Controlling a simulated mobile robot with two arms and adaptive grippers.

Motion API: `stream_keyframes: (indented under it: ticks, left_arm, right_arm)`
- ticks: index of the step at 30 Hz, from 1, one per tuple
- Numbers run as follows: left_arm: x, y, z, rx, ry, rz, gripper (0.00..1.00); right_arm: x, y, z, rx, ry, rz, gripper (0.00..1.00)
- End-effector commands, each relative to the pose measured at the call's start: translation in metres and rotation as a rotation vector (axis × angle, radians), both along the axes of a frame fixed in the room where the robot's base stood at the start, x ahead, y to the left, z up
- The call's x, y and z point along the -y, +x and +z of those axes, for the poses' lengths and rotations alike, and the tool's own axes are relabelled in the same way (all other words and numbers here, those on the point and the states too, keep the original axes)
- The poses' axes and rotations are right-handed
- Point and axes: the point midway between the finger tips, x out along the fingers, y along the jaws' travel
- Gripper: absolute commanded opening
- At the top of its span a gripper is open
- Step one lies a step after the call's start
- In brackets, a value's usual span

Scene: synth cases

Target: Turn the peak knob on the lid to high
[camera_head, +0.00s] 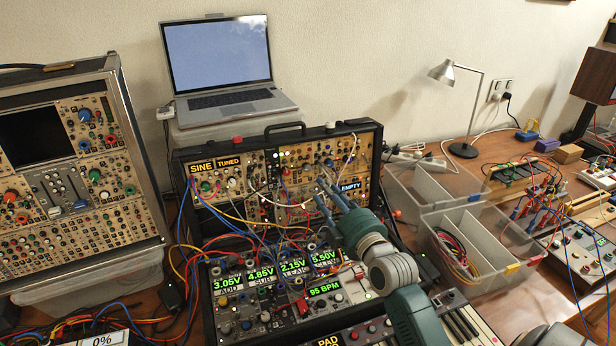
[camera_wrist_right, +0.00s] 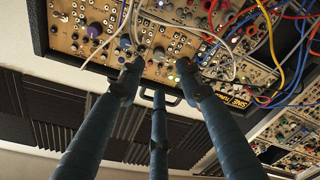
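The case's raised lid (camera_head: 377,136) holds tan synth panels with many knobs, jacks and cables, and signs reading SINE, TUNED and EMPTY. My right gripper (camera_head: 326,191) is in front of the lid's lower right panel. In the wrist view its fingers (camera_wrist_right: 158,75) are spread, with nothing held between them; contact with a knob cannot be told. My left gripper is not in view.
Patch cables (camera_head: 262,232) hang across the lid and lower case. A laptop (camera_head: 222,70) stands behind, another synth case (camera_head: 70,160) at left. Clear bins (camera_head: 480,245), a lamp (camera_head: 464,150) and small boxes are at right. Keyboard keys (camera_head: 465,325) lie below my right arm.

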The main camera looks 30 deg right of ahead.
Motion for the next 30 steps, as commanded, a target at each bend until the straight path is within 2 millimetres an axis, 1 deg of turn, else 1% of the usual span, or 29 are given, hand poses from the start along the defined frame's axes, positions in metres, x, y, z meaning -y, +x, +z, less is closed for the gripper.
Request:
stream_keyframes:
  ticks: [1, 5, 9, 15, 18, 21, 29, 30]
  left_arm:
    - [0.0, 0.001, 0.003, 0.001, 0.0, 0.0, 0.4]
    - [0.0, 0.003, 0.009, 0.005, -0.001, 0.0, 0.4]
    - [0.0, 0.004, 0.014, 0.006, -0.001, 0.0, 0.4]
    - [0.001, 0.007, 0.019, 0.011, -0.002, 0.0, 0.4]
    - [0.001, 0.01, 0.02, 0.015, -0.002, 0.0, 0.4]
    - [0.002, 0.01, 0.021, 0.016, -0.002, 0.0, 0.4]
    - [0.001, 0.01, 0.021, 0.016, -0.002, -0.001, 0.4]
    - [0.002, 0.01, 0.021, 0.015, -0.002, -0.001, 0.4]
  right_arm:
    - [0.001, 0.006, 0.003, 0.003, 0.001, 0.0, 0.35]
    - [0.004, 0.027, 0.006, 0.004, 0.001, 0.0, 0.35]
    - [0.008, 0.054, 0.005, 0.002, 0.002, 0.0, 0.35]
    - [0.013, 0.086, 0.003, 0.002, 0.001, 0.0, 0.35]
    - [0.015, 0.095, 0.003, 0.001, 0.0, 0.001, 0.35]
    - [0.016, 0.1, 0.002, 0.0, -0.001, 0.0, 0.35]
    - [0.016, 0.102, 0.001, 0.0, -0.001, 0.001, 0.35]
    - [0.016, 0.102, 0.001, 0.0, -0.001, 0.001, 0.33]
